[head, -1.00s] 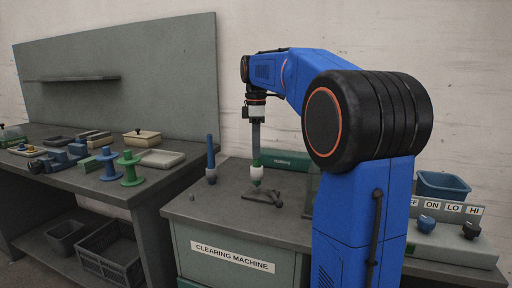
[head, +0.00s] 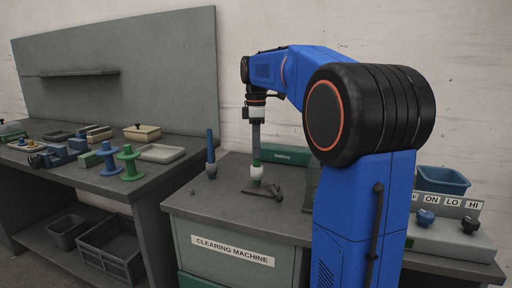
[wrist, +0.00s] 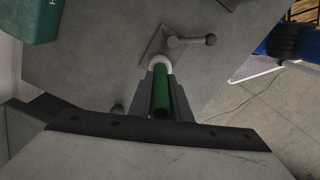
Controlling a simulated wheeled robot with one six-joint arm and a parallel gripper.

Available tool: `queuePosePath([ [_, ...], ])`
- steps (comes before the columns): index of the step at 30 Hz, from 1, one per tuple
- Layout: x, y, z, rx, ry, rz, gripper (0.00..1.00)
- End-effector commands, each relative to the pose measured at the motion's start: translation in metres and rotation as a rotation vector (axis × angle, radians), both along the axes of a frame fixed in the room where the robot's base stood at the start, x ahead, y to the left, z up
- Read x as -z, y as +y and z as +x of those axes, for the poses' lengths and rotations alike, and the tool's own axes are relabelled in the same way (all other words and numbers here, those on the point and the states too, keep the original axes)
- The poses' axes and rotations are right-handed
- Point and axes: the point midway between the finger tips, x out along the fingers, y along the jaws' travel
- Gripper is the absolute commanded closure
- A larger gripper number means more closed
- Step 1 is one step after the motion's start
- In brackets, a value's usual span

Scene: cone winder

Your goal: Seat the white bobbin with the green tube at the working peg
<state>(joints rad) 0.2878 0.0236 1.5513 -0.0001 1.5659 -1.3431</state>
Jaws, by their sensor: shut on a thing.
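My gripper (head: 256,148) points straight down over the clearing machine's top and is shut on the green tube (wrist: 161,98). The white bobbin (head: 257,173) is at the tube's lower end, upright, just above or touching the dark fixture (head: 264,190) on the machine top. In the wrist view the white bobbin (wrist: 160,61) shows as a pale ring beyond the fingertips, in front of the fixture's plate (wrist: 153,46) and its ball-ended lever (wrist: 190,40). The working peg cannot be made out; the bobbin and gripper may hide it.
A small grey peg (head: 192,192) is near the left edge. A green box (head: 284,156) is behind. Blue and green spools (head: 129,163) stand on the left bench. Switches and a blue bin (head: 443,181) are right.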

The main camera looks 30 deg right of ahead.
Motion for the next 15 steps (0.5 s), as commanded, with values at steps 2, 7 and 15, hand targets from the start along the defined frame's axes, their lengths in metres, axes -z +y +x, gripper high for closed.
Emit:
queuePosePath([
  [2,0.0017,0.0001,-0.0002,0.000,0.000,0.000,1.00],
  [7,0.0043,0.0001,-0.0004,0.000,0.001,0.000,1.00],
  [15,0.0047,0.0001,-0.0003,0.000,0.000,0.000,1.00],
])
